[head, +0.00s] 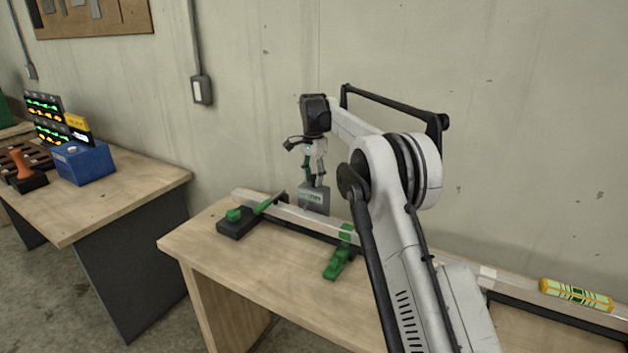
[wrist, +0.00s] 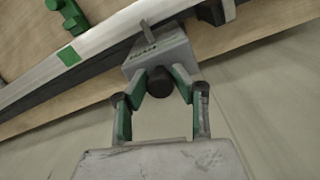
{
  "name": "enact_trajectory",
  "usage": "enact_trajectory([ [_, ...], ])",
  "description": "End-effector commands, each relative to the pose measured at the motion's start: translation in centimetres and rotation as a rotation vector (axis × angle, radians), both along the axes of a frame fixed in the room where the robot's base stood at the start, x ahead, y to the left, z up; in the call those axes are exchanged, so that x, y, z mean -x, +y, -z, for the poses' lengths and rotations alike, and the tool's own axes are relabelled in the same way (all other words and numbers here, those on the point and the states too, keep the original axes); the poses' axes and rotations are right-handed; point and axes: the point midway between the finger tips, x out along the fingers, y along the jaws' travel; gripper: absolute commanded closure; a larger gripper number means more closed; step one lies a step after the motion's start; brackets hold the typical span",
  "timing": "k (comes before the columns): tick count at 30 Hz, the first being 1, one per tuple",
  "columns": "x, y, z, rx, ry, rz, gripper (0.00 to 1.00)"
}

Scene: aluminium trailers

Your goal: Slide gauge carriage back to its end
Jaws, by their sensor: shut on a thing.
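In the wrist view the carriage (wrist: 158,53) shows a dark round knob (wrist: 160,83) facing me. My gripper (head: 318,178) comes down on the carriage from above. In the wrist view my gripper (wrist: 160,84) has its green-padded fingers on both sides of the knob, closed on it. The exact contact at the fingertips is partly hidden. A green mark (wrist: 68,56) is on the rail, left of the carriage in the wrist view.
A green clamp on a black block (head: 236,222) stands at the rail's left end. Another green clamp (head: 340,262) sits at the rail's front side. A second bench (head: 130,190) holds a blue box (head: 83,163).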

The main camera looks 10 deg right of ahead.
Motion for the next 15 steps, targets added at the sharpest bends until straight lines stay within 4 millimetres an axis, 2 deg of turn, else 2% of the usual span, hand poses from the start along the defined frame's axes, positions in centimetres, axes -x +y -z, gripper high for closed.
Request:
enact_trajectory([
  [15,-0.69,0.02,-0.18,0.0,-0.006,0.006,1.0],
])
